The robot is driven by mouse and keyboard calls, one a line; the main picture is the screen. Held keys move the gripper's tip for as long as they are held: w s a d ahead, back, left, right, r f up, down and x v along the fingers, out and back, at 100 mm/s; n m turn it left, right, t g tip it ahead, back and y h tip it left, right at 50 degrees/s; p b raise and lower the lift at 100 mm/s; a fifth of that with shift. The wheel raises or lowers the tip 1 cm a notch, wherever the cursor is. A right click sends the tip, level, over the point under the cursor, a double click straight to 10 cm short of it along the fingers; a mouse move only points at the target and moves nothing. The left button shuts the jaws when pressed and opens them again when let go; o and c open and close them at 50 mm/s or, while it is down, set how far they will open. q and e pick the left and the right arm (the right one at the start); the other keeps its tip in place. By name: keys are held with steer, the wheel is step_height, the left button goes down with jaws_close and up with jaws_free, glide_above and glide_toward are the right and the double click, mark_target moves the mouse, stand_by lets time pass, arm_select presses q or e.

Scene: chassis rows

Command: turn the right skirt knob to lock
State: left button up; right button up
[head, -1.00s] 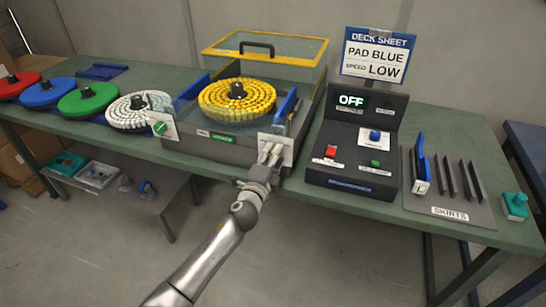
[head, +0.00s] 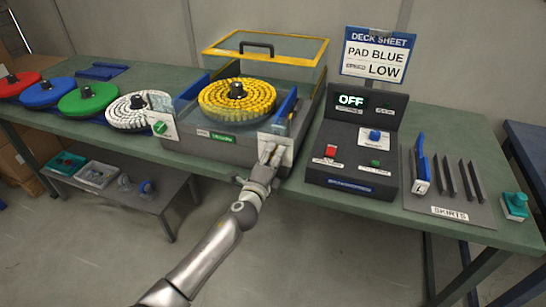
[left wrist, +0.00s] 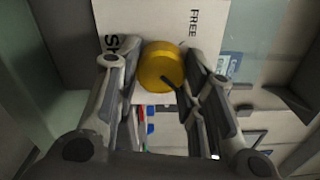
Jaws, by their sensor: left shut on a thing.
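The right skirt knob (left wrist: 163,66) is a round yellow knob on a white plate (left wrist: 117,22) in the left wrist view. A dark pointer mark shows at its lower right edge, and the word FREE is on the plate. In the head view the plate (head: 287,152) is on the right front corner of the grey machine, with the knob hidden behind my fingers. My left gripper (head: 270,154) is shut on the knob, with one finger on each side of it in the left wrist view (left wrist: 165,82). My right gripper is not in view.
The machine (head: 222,160) holds a yellow pad disc (head: 237,98). A control box (head: 350,165) reading OFF stands close on the right, beside a skirt rack (head: 450,211).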

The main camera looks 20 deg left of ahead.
arm_select(q)
steer(key=o, duration=1)
steer(key=shift+o, duration=0.2)
steer(key=s, duration=1.2)
steer(key=shift+a, duration=0.2)
steer(key=s+a+f+n+g, duration=0.1)
steer(key=s+f+n+g, duration=0.25)
steer(key=f, duration=0.85)
steer(key=s+a+f+n+g+y, duration=0.15)
steer(key=s+f, duration=0.35)
steer(key=f, duration=0.6)
steer(key=s+a+f+n+g+h, duration=0.1)
steer(key=s+f+n+g, duration=0.3)
steer(key=f, duration=0.8)
steer(key=s+f+n+g, duration=0.2)
steer(key=s+f, duration=0.4)
steer(key=s, duration=0.6)
steer(key=s+f+n+g, duration=0.3)
steer(key=s+f, duration=0.4)
steer(key=s, duration=0.5)
steer(key=s+f+n+g, duration=0.3)
steer(key=s+f, duration=0.3)
steer(key=s, duration=0.6)
steer(key=shift+s+f+n, duration=0.15)
steer(key=shift+s+n, duration=0.1)
steer(key=shift+n, duration=0.45)
